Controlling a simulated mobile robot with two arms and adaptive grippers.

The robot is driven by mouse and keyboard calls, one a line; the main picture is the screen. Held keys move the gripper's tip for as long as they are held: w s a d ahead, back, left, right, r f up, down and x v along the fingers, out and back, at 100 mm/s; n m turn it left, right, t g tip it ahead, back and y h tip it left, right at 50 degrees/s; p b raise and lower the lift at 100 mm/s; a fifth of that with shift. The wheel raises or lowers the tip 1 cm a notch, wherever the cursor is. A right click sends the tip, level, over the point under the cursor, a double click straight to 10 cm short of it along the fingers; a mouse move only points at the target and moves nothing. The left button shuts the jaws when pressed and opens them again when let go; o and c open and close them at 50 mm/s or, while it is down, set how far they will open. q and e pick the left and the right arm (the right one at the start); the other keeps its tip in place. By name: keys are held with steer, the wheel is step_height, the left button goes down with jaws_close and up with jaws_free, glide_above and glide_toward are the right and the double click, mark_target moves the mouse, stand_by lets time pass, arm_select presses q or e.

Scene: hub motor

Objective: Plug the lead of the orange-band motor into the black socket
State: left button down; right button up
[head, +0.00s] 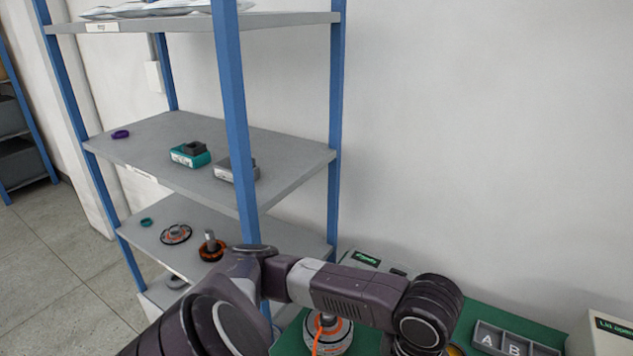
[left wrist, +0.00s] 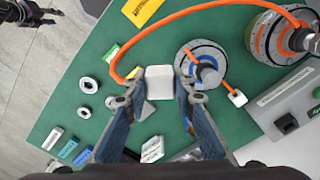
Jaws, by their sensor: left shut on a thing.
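My left gripper (left wrist: 157,98) is shut on a white plug (left wrist: 158,82), held over the green mat. A long orange lead loops from the orange-band motor (left wrist: 273,35) at the upper right to beside my left-hand finger; its join to the plug is hidden. A grey box (left wrist: 290,92) at the right edge bears a black socket (left wrist: 286,123), apart from the plug. A motor with an orange lead also shows in the head view (head: 328,332). My left gripper is out of the head view. A dark gripper-like part, apparently my right gripper (left wrist: 44,16), is at the upper left, its jaws unclear.
A second motor (left wrist: 202,64) with a short orange lead and white plug (left wrist: 237,97) stands right of my gripper. Pale rings (left wrist: 87,84) and small coloured labelled blocks lie at the left. A blue-post shelf (head: 205,150) stands left; an A/B tray (head: 505,340) is at right.

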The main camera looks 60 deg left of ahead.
arm_select(q)
steer(key=s+a+r+m+p, duration=0.2)
steer(key=s+a+m+p, duration=0.6)
steer(key=s+a+m, duration=0.1)
steer(key=shift+s+a+r+m, duration=0.2)
steer(key=shift+s+a+m, duration=0.1)
steer(key=shift+s+a, duration=0.45)
steer(key=w+a+b, duration=0.2)
steer(key=w+a, duration=0.5)
steer(key=w, duration=0.6)
steer(key=w+a+b, duration=0.2)
steer(key=w+a, duration=0.4)
steer(key=w, duration=0.7)
steer(key=w+a+b, duration=0.1)
steer(key=w+a, duration=0.6)
steer(key=w, duration=0.6)
step_height(320, 180, down, 7)
steer(key=b, duration=0.5)
steer(key=shift+w+b, duration=0.15)
steer(key=shift+b, duration=0.15)
steer(key=shift+f+b, duration=0.4)
steer(key=shift+f, duration=0.15)
